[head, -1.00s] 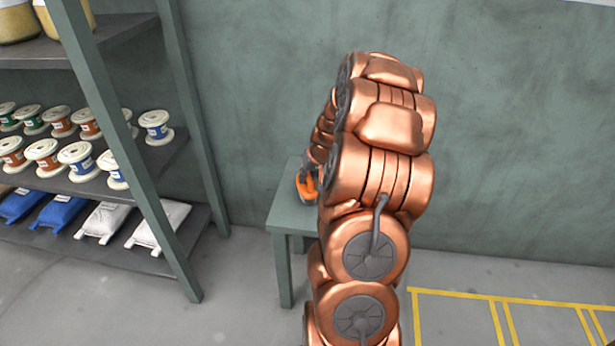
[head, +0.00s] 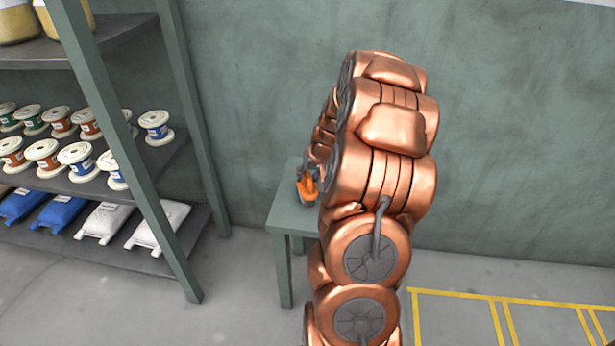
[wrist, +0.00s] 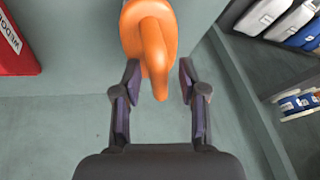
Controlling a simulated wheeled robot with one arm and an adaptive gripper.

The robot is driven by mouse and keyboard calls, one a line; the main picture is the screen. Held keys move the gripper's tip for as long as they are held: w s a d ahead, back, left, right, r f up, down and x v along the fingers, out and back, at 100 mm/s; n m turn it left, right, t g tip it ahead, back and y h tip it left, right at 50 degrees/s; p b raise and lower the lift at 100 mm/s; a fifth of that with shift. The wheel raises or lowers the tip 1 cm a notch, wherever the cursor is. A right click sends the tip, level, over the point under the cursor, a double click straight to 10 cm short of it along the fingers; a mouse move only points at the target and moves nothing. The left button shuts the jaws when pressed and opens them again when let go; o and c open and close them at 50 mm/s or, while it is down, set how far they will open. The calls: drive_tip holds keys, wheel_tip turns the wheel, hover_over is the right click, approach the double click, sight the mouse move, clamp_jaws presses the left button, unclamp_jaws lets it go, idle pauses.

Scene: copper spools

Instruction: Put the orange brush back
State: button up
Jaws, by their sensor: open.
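The orange brush (head: 307,190) is at the small grey-green table (head: 285,217), partly hidden behind my arm in the head view. In the wrist view the orange brush (wrist: 150,40) is at the top centre, with its narrow end pointing down between my fingers. My gripper (wrist: 160,82) is open, with one finger on each side of that narrow end and a gap showing on both sides. In the head view my gripper is mostly hidden by my arm, with a dark part beside the brush. Whether the brush touches the tabletop cannot be told.
A shelf rack (head: 180,150) at left holds wire spools (head: 78,160), blue and white bags (head: 103,221) and yellowish jars. Yellow floor lines (head: 450,293) mark clear floor at right.

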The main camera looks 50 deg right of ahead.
drive_tip(key=d+v, duration=0.1)
drive_tip(key=v, duration=1)
drive_tip(key=s+a+r+n+g+y, duration=0.1)
drive_tip(key=s+a+n+g, duration=0.15)
drive_tip(key=a, duration=1.15)
drive_tip(key=s+a+r+n+g+y, duration=0.1)
drive_tip(key=s+a+n, duration=0.15)
drive_tip(key=a, duration=1.05)
drive_tip(key=s+a+n+g, duration=0.1)
drive_tip(key=s+a+g, duration=0.1)
drive_tip(key=s+a, duration=0.3)
drive_tip(key=s+a+n+g+h, duration=0.1)
drive_tip(key=s+a, duration=0.4)
drive_tip(key=s, duration=0.8)
drive_tip(key=shift+a+f+g+p, duration=0.15)
drive_tip(key=shift+f+g+p, duration=0.2)
drive_tip(key=shift+g+p, duration=0.1)
wheel_tip(320, 180, up, 24)
drive_tip(key=s+p, duration=0.1)
drive_tip(key=p, duration=2.1)
drive_tip(key=shift+s+t, duration=0.3)
drive_tip(key=shift+s, duration=0.05)
